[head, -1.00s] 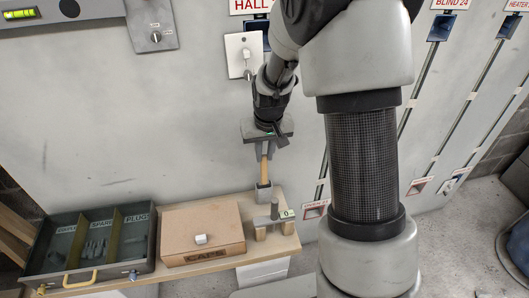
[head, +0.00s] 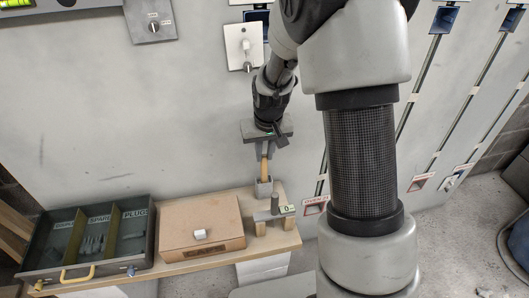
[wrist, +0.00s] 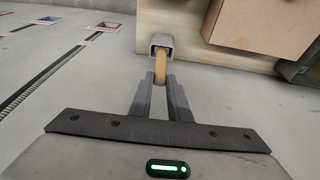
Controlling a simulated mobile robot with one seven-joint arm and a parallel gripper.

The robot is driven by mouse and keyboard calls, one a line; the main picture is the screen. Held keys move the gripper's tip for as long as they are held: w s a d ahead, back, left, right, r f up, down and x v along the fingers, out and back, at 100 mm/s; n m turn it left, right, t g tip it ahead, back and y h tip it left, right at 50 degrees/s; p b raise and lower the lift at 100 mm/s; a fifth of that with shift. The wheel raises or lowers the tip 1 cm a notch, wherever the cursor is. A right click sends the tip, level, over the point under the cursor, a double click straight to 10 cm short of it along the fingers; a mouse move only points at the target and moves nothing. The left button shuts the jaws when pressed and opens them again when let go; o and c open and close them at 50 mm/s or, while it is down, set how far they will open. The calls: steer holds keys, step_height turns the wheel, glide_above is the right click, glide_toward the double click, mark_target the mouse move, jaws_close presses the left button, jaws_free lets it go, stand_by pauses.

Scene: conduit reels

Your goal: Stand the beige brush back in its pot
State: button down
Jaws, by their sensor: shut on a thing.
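The beige brush (head: 264,166) is upright between the fingers of my gripper (head: 265,153), which is shut on its upper part. Its lower end goes into the mouth of the small grey square pot (head: 264,189) and is hidden there. The pot stands on the wooden shelf near the wall. In the wrist view the brush (wrist: 160,66) runs from my fingertips (wrist: 160,80) into the opening of the pot (wrist: 161,41). I cannot tell whether the brush touches the pot's bottom.
A cardboard box (head: 201,228) with a white piece on top sits left of the pot on the wooden shelf (head: 277,240). A small stand with a grey peg (head: 275,205) is close in front. A dark divided tray (head: 88,240) lies far left. The wall is close behind.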

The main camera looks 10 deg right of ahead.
steer(key=c, duration=1.6)
jaws_free()
steer(key=p+v, duration=0.5)
steer(key=v, duration=1.3)
steer(key=s+r+t, duration=0.1)
steer(key=s+r, duration=0.4)
steer(key=s, duration=0.5)
steer(key=s+r+t, duration=0.2)
steer(key=s+r, duration=0.3)
steer(key=s, duration=0.5)
steer(key=r+p, duration=2.1)
steer(key=shift+s+r, duration=0.25)
steer(key=shift+s, duration=0.15)
